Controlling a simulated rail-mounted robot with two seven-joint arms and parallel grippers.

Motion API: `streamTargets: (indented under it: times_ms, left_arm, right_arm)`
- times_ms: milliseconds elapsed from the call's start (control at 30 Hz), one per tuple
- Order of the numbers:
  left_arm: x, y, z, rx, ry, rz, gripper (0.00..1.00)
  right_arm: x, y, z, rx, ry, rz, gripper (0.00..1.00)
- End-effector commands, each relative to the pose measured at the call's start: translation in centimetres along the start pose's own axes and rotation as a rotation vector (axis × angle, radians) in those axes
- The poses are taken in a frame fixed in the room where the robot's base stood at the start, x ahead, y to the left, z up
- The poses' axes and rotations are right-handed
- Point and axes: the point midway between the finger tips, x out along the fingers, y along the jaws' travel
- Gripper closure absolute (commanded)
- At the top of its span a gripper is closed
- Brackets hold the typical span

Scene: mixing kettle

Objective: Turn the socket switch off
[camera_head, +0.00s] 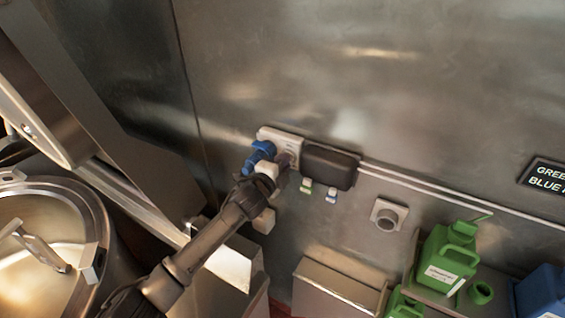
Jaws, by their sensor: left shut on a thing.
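The white socket (280,138) is fixed on the metal wall, left of a dark box. A blue plug (260,153) sits at its left side. My left gripper (286,158) reaches up from the lower left to the socket's lower right part, right of the blue plug. Its fingertips are at the socket face, shut on what appears to be the socket switch. The fingers and wrist hide the switch, so its position cannot be told. My right gripper is not in view.
The dark box (330,165) adjoins the socket, with two small tags below it. A large metal kettle (105,262) stands at lower left. A round wall fitting (388,217), green jugs (447,262) and a blue container (540,293) are at right. The wall above is clear.

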Motion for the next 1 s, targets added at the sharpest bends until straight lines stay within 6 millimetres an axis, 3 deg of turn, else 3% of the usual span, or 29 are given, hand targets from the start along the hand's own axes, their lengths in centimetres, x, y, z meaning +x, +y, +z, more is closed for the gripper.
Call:
streamTargets:
  times_ms: [600,1000]
  left_arm:
    - [0.0,-0.1,0.0,-0.428,0.000,0.001,1.00]
    - [0.0,0.0,0.0,-0.548,-0.001,0.001,1.00]
  right_arm:
    - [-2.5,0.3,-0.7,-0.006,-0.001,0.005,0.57]
    - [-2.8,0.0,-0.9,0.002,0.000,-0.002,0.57]
